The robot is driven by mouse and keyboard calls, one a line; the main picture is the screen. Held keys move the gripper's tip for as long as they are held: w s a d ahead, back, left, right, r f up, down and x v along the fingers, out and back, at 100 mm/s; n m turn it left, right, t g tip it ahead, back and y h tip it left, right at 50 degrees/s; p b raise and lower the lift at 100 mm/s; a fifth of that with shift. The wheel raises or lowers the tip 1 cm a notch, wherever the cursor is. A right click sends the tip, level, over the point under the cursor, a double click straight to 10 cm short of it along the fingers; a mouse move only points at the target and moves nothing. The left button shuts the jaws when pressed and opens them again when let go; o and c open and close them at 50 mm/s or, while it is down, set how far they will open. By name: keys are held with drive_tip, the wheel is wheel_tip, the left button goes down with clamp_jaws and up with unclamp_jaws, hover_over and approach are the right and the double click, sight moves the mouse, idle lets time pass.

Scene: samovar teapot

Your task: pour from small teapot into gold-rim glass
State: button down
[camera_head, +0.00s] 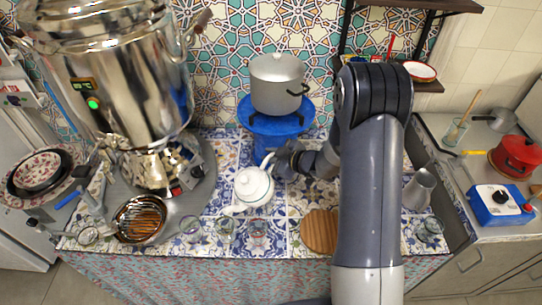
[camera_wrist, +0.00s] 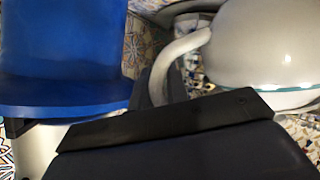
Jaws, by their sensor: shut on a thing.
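The small white teapot (camera_head: 253,187) is at the middle of the tiled counter, with its spout toward the front left. I cannot tell whether it touches the counter. My gripper (camera_head: 279,160) is behind it and shut on its handle. In the wrist view the teapot's round body (camera_wrist: 265,45) fills the upper right, and its curved handle (camera_wrist: 174,58) runs down to my gripper (camera_wrist: 157,100). Small clear glasses stand along the front edge: a left one (camera_head: 191,230), a middle one (camera_head: 225,228) and a right one (camera_head: 258,231). Their rims are too small to tell which is gold.
A large steel samovar (camera_head: 110,85) stands at left, with a grated drip bowl (camera_head: 140,219) before it. A grey pot (camera_head: 277,84) sits on a blue stand (camera_head: 276,117) behind the teapot. A round wooden board (camera_head: 320,231) lies right of the glasses. A metal pitcher (camera_head: 419,189) stands farther right.

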drive_tip(key=shift+s+a+r+n+t+h+b, duration=0.2)
drive_tip(key=shift+r+n+b, duration=0.1)
drive_tip(key=shift+r, duration=0.5)
drive_tip(key=shift+s+a+r+n+t+h+b, duration=0.1)
drive_tip(key=shift+s+a+r+n+t+b, duration=0.15)
drive_tip(key=shift+r, duration=0.55)
idle(4.7)
drive_tip(key=shift+w, duration=0.1)
idle(1.0)
